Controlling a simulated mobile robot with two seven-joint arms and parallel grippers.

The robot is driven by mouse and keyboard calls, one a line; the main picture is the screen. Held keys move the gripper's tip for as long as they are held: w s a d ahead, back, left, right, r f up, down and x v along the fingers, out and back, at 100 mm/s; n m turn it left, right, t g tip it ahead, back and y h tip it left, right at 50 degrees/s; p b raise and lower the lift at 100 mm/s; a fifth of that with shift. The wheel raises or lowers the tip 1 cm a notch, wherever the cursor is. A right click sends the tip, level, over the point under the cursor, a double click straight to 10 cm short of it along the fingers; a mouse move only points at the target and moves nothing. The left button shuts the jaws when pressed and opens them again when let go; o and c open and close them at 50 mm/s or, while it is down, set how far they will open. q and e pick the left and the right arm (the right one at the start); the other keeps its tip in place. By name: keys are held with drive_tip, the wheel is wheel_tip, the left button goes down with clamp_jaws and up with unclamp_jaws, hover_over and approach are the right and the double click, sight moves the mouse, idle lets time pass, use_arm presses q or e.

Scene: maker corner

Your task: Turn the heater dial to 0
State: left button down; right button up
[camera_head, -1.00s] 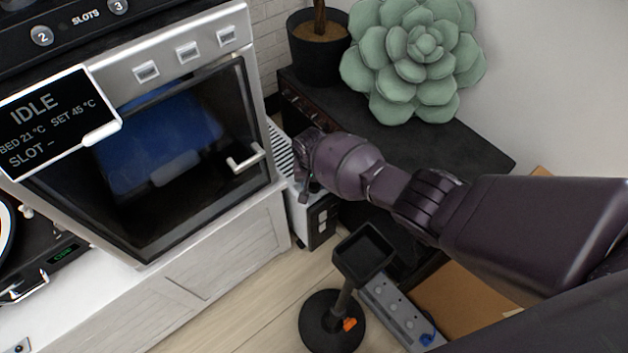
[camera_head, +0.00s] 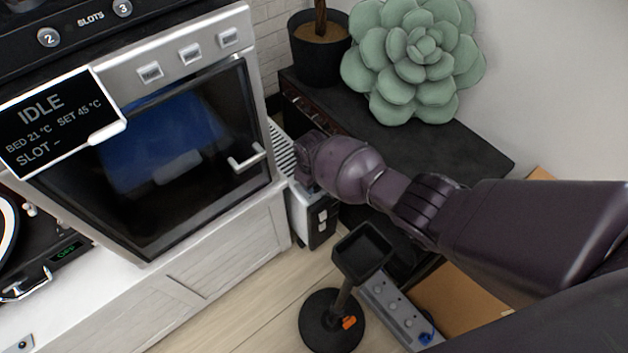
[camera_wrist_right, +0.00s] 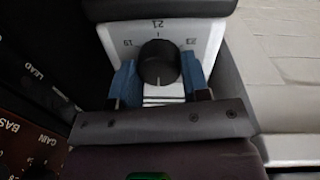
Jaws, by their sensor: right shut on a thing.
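The heater (camera_head: 283,150) is a white slatted unit between the oven cabinet and the dark shelf in the head view, partly hidden by my right arm. In the right wrist view its dial (camera_wrist_right: 159,62) is a round black knob on a white face (camera_wrist_right: 196,40), with numbers around it that look like 19, 21 and 23. A pale mark shows on the knob's lower part. My right gripper (camera_wrist_right: 159,84) has its blue fingers on both sides of the dial, shut on it. In the head view the right gripper (camera_head: 302,168) is at the heater's top. My left gripper is out of view.
The oven (camera_head: 150,150) stands close on the left. A dark shelf (camera_head: 470,160) with a succulent (camera_head: 415,60) and a plant pot (camera_head: 318,60) is on the right.

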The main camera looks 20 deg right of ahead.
drive_tip(key=shift+s+f+n, duration=0.1)
drive_tip(key=shift+n, duration=0.5)
drive_tip(key=o, duration=0.9)
